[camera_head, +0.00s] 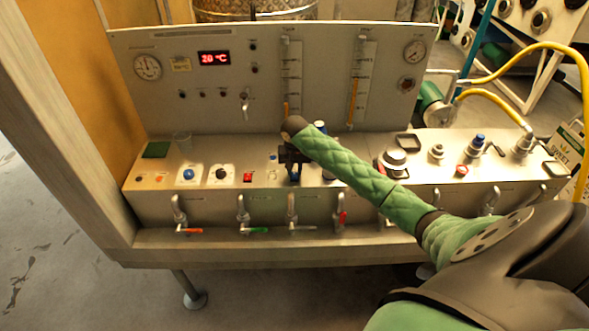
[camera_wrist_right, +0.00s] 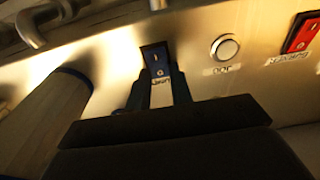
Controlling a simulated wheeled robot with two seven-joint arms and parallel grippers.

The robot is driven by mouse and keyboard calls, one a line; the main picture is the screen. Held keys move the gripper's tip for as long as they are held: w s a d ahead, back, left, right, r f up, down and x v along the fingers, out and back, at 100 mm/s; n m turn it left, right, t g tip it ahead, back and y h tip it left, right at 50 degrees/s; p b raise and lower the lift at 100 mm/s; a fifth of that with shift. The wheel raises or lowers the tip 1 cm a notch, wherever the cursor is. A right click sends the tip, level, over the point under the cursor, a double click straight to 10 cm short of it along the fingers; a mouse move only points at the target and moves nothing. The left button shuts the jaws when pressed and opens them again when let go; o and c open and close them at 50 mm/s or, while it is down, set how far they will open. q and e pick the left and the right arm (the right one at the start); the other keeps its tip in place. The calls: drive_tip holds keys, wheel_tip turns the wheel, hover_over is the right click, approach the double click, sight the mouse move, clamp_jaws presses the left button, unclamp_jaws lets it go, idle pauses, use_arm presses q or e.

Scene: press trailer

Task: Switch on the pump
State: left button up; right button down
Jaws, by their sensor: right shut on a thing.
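The pump switch (camera_wrist_right: 155,57) is a small dark rocker with white marks, set in the metal panel, with a small label below it in the right wrist view. My right gripper (camera_wrist_right: 158,92) is at the switch, its two dark fingers close to the rocker's lower sides and the label between them. In the head view my right gripper (camera_head: 291,160) points down at the panel's sloping shelf and hides most of the switch. Exact finger contact is hard to see. My left gripper is not in view.
A round white button (camera_wrist_right: 225,48) and a red rocker switch (camera_wrist_right: 303,32) sit beside the pump switch. A grey cylinder (camera_wrist_right: 45,115) stands close on the other side. Taps with coloured handles line the front.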

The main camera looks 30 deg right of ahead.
sight(295, 178)
drive_tip(key=shift+s+a+t+h, duration=0.1)
drive_tip(key=shift+s+t+h, duration=0.1)
drive_tip(key=shift+t+h, duration=0.45)
drive_tip(key=c, duration=1.2)
unclamp_jaws()
drive_tip(key=shift+c, duration=0.2)
drive_tip(key=shift+s+a+r+b, duration=0.1)
drive_tip(key=shift+s+r+b, duration=0.05)
drive_tip(key=shift+r+b, duration=0.45)
drive_tip(key=b+v, duration=0.2)
drive_tip(key=v, duration=0.3)
drive_tip(key=shift+v, duration=0.8)
